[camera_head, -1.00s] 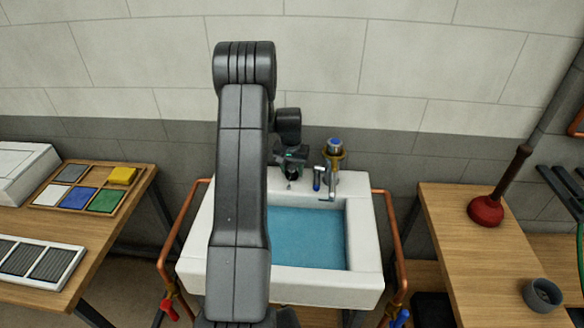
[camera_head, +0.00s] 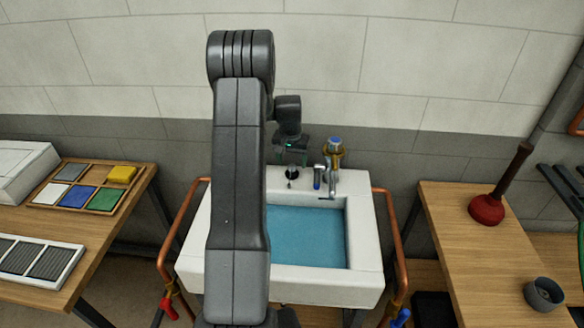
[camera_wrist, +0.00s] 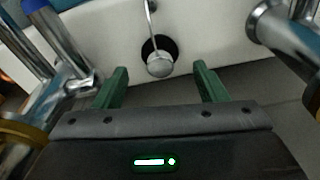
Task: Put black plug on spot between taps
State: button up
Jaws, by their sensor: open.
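The black plug (camera_head: 292,173) sits on the white sink's (camera_head: 367,225) back ledge. In the wrist view the plug (camera_wrist: 159,48) is a black disc with a round metal knob, and a thin metal strand runs from it towards the basin. Metal tap parts flank it on both sides there. My gripper (camera_head: 291,158) is open and empty above the plug. Its green fingers are apart on either side of the knob in the wrist view, not touching it.
A tall chrome tap with a brass collar (camera_head: 335,160) stands close right of my gripper. The tiled wall is right behind the sink. Copper pipes (camera_head: 392,225) flank the sink. A plunger (camera_head: 487,208) and grey cup (camera_head: 543,294) are on the right bench.

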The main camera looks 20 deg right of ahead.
aim_at(291, 169)
notch_tip(291, 169, up, 8)
jog(key=b, duration=0.1)
jog(key=shift+s+a+r, duration=0.25)
jog(key=shift+s+a, duration=0.05)
jog(key=shift+s, duration=0.15)
jog(key=shift+c, duration=0.3)
